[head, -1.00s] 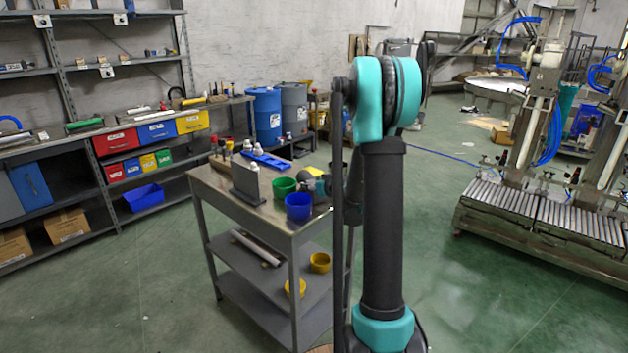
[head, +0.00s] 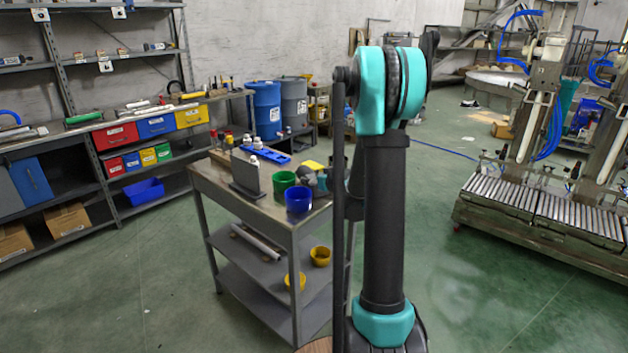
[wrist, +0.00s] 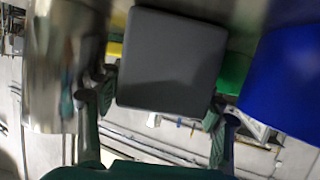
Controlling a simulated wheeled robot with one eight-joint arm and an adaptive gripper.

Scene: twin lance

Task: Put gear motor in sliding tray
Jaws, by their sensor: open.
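My gripper (wrist: 160,100) is open in the wrist view, with its fingers on either side of a dark grey block (wrist: 168,60). The block may be the gear motor, but I cannot tell for sure, nor whether the fingers touch it. In the head view a grey and teal shape (head: 308,179) shows at the cart's right end beside the cups, partly behind my arm; gripper and motor cannot be told apart there. No sliding tray can be made out with certainty.
The metal cart (head: 222,178) holds a blue cup (head: 298,200), a green cup (head: 283,181), an upright grey plate (head: 245,174) and a blue holder (head: 264,154). The blue cup is close to my gripper's right in the wrist view (wrist: 290,85). Coloured bins (head: 157,127) line the shelf.

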